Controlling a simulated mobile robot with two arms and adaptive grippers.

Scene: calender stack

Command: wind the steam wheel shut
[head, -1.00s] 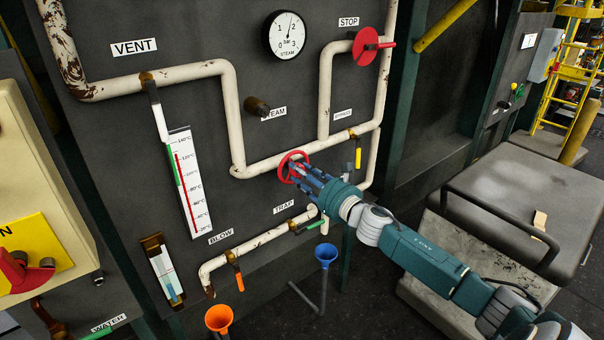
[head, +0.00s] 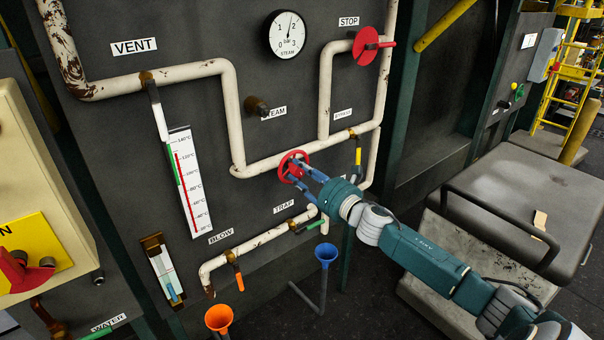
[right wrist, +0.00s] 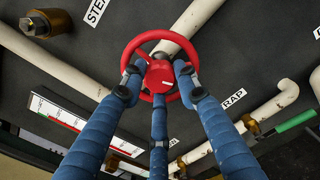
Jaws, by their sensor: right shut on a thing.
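The red steam wheel (head: 293,157) sits on the cream pipe of the dark panel in the head view. In the right wrist view the round wheel (right wrist: 159,73) has a red hub with a small white mark. My right gripper (head: 299,173) is at the wheel, shut on it. In the right wrist view its three blue fingers (right wrist: 158,82) reach around the hub, with their tips inside the rim. The fingers hide part of the lower rim. My left gripper is not in view.
A pressure gauge (head: 286,35) and a red stop disc (head: 365,46) are above. A yellow-handled valve (head: 358,156) is close right of the wheel. Below are an orange-handled valve (head: 238,277), a blue funnel (head: 326,252) and an orange funnel (head: 219,318).

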